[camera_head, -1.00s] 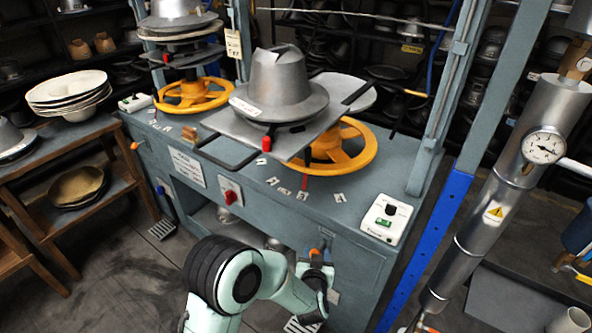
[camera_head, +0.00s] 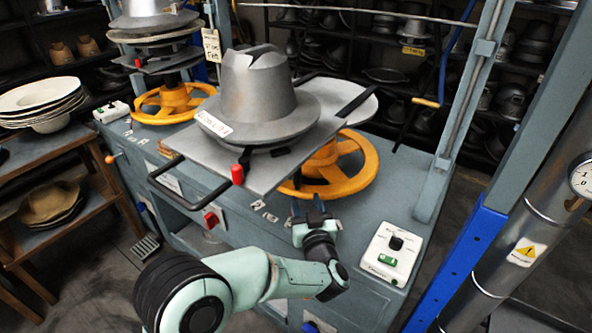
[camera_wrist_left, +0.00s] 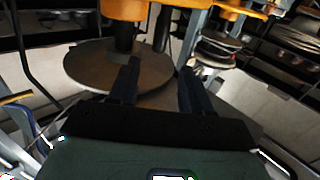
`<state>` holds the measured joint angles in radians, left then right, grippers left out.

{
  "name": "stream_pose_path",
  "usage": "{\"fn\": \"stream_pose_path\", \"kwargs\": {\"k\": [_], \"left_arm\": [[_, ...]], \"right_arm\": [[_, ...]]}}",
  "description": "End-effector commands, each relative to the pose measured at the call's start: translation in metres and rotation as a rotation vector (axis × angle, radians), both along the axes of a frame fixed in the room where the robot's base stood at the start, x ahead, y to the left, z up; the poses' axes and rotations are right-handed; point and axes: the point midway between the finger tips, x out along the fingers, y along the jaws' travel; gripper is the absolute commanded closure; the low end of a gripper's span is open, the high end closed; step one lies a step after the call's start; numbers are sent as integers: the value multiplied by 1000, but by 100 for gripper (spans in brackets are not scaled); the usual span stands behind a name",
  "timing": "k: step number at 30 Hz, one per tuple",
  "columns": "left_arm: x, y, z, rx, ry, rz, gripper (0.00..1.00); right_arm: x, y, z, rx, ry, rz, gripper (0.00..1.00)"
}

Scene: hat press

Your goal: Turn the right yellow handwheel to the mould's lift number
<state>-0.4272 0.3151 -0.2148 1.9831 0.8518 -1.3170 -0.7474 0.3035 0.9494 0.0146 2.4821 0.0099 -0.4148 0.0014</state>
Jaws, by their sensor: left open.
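The right yellow handwheel (camera_head: 363,170) lies flat under the right mould plate on the press bench; its left part is hidden by the plate. The silver hat mould (camera_head: 257,92) stands on that plate, with a white label (camera_head: 213,124) on its brim whose writing is too small to read surely. My left gripper (camera_head: 308,208) is at the near side of the right handwheel, apart from it as far as I can tell. In the left wrist view its two fingers (camera_wrist_left: 158,82) are spread and empty, with yellow wheel parts (camera_wrist_left: 125,9) along the top. My right gripper is not in view.
The plate's black front handle (camera_head: 165,190) and red-knobbed lever (camera_head: 237,174) stick out left of my gripper. A second yellow handwheel (camera_head: 172,104) is at the left. A control box (camera_head: 388,250) sits at the bench's right, near a blue post (camera_head: 462,255).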

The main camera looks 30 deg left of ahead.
Motion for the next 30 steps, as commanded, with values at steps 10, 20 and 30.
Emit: {"fn": "stream_pose_path", "kwargs": {"k": [10,20,30], "left_arm": [[53,47,-1,2,1,4,52],[90,76,-1,1,1,1,52],[95,80,0,0,1,0,52]], "right_arm": [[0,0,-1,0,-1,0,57],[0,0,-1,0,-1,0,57],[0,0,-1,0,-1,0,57]]}}
